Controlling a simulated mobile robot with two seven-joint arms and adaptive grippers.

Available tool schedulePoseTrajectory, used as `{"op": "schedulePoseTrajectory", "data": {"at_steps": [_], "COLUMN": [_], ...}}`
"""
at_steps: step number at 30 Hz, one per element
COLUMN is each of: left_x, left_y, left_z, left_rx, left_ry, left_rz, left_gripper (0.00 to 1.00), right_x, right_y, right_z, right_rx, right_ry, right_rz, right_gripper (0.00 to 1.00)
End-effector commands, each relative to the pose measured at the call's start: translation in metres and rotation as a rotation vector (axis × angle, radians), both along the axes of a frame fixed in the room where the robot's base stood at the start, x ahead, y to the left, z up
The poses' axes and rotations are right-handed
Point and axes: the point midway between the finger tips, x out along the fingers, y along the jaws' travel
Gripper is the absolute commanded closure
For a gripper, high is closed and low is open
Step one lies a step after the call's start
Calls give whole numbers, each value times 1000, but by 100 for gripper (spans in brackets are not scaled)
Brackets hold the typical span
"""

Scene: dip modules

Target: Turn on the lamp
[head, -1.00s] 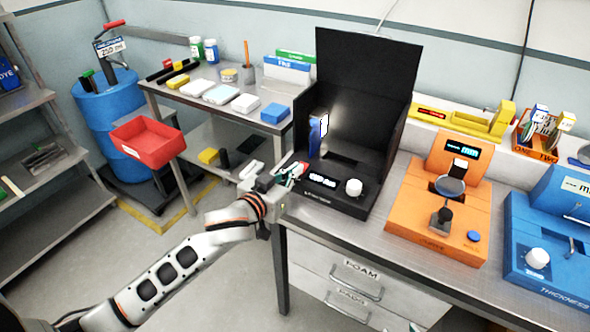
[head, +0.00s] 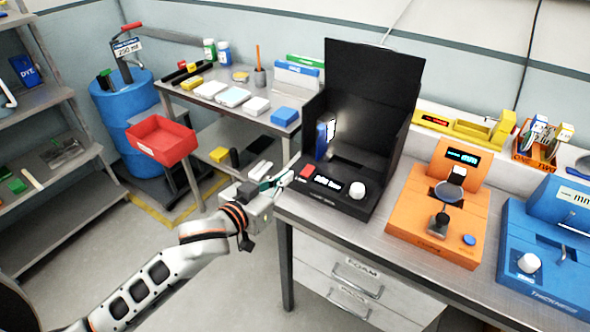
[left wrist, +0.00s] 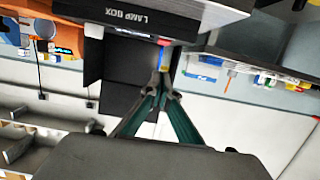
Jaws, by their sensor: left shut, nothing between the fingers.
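The black lamp box (head: 385,140) stands on the metal workbench with its front open. On its low front panel are a red button (head: 306,172), a lit display (head: 327,183) and a white knob (head: 357,190). A pale glow shows on the inner back wall, by a blue upright item (head: 321,140). My left gripper (head: 284,178) is shut and empty, just left of the red button and apart from it. In the left wrist view its fingertips (left wrist: 164,88) meet below the upside-down lamp box label (left wrist: 145,17). My right gripper is not in view.
An orange device (head: 437,215) and a blue device (head: 548,255) stand right of the box. A side table (head: 190,97) with small items, a red bin (head: 162,140) and a blue drum (head: 115,105) are to the left. Drawers (head: 355,275) lie under the bench.

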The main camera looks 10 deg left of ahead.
Motion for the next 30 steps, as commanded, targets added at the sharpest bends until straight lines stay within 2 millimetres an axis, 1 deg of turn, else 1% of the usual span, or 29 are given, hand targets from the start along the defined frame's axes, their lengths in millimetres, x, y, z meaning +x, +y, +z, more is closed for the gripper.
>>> {"op": "schedulePoseTrajectory", "data": {"at_steps": [1,3,7,23,26,29,30], "left_x": [-7,-13,-20,-21,-24,-34,-42], "left_y": [2,5,7,7,8,13,15], "left_z": [0,1,2,3,-8,-40,-60], "left_rx": [0,0,1,1,4,20,31], "left_ry": [1,1,0,0,13,50,73], "left_rz": [-1,-1,0,0,2,11,15], "left_gripper": [100,100,100,100,100,100,100], "right_x": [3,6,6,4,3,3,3], "right_y": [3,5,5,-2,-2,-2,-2], "right_z": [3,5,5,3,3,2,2], "right_rx": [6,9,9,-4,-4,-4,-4], "right_ry": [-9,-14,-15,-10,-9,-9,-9], "right_rz": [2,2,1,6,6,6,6], "right_gripper": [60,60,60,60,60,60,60]}}
